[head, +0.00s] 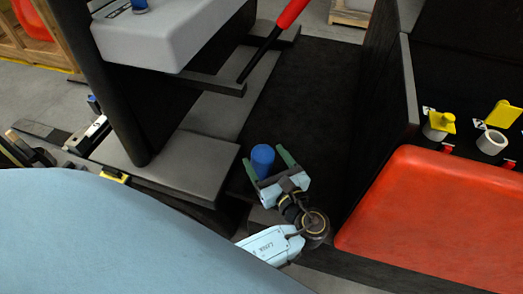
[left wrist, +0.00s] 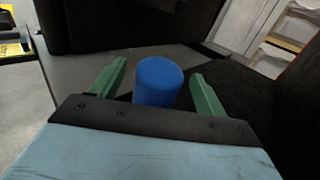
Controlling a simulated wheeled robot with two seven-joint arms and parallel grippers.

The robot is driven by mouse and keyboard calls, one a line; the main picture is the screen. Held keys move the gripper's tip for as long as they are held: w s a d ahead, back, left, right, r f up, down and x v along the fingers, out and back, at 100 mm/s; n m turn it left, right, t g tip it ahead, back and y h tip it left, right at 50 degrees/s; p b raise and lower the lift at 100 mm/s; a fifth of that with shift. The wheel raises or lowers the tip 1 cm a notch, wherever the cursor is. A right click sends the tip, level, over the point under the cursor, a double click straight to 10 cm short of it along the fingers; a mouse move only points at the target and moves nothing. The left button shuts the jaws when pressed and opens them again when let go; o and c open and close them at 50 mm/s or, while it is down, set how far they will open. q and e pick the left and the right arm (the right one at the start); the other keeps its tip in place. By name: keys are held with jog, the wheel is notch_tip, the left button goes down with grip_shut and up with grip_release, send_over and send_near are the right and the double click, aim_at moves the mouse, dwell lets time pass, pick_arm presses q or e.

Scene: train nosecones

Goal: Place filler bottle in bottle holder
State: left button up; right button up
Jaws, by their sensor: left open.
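A blue cylinder, which looks like the filler bottle (head: 262,158), shows between the green fingers of my left gripper (head: 267,163) in the head view. In the left wrist view the blue bottle (left wrist: 157,82) is centred between the fingers of the left gripper (left wrist: 160,75), with a small gap at each side. The left gripper is open. The bottle's lower part is hidden, so I cannot tell what it rests on. Another blue object (head: 140,5) is cut off at the top of the head view, on a grey block. I cannot make out the bottle holder for sure. My right gripper is out of view.
A red moulded panel (head: 430,215) lies to the right. A grey ledge (head: 180,165) and a dark post (head: 105,75) are at left. Dark floor (head: 310,95) lies beyond the gripper.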

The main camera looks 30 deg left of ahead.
pick_arm(q)
jog(key=p+v, duration=0.1)
jog(key=v, duration=0.8)
jog(key=shift+s+d+r+p, duration=0.2)
jog(key=shift+d+r+p, duration=0.1)
jog(key=shift+p, duration=0.1)
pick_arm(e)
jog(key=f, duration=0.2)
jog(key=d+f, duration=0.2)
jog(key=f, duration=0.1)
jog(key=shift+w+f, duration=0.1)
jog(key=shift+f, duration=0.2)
